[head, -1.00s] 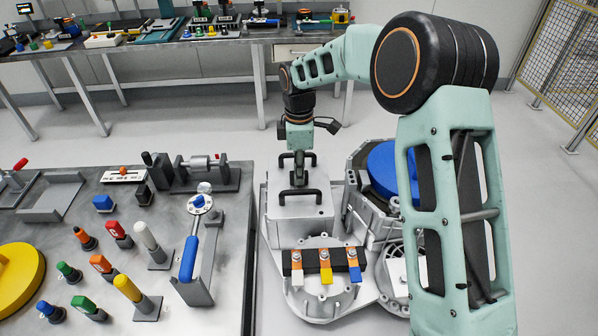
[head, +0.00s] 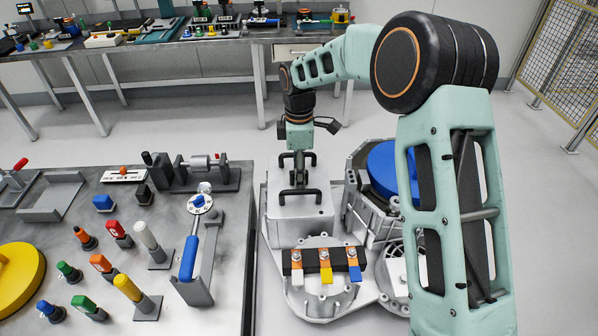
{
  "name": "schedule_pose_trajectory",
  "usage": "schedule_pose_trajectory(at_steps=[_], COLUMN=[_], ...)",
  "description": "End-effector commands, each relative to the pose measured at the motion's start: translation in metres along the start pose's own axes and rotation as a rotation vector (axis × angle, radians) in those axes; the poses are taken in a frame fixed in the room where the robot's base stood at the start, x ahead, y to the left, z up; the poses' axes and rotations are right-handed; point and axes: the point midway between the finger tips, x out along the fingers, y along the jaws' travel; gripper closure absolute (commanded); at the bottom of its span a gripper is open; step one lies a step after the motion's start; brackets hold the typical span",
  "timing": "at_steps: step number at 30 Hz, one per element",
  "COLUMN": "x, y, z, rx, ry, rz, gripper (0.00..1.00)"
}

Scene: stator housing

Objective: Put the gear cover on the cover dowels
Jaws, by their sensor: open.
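My gripper (head: 299,172) is open and points down over a light grey box-shaped cover (head: 298,207) with two black handles, close to its handles. Whether the fingers touch a handle cannot be told at this size. The cover sits on the grey metal housing (head: 322,310). A blue round part (head: 392,168) sits on the right part of the housing, partly hidden by my arm. A yellow disc (head: 20,283) lies on the bench at the left edge, partly cut off. No part is marked as the gear cover, and no cover dowels can be made out.
The left bench (head: 232,272) holds several coloured-handled tools, a blue-handled lever (head: 190,255) and a grey tray (head: 50,196). A black terminal block (head: 324,262) with orange, white, yellow and blue parts lies in front of the box. A rear bench (head: 180,40) stands behind; open floor lies between.

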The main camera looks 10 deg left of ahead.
Motion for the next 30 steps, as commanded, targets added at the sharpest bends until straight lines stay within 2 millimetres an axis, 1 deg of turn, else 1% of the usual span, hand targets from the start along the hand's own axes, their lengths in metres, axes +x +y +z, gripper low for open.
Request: schedule_pose_trajectory(at_steps=[13, 30], x=[-0.002, -0.02], y=[0.001, 0.001], z=[0.0, 0.0], rx=[0.0, 0.0], ry=[0.0, 0.0], rz=[0.002, 0.002], gripper=[0.58, 0.58])
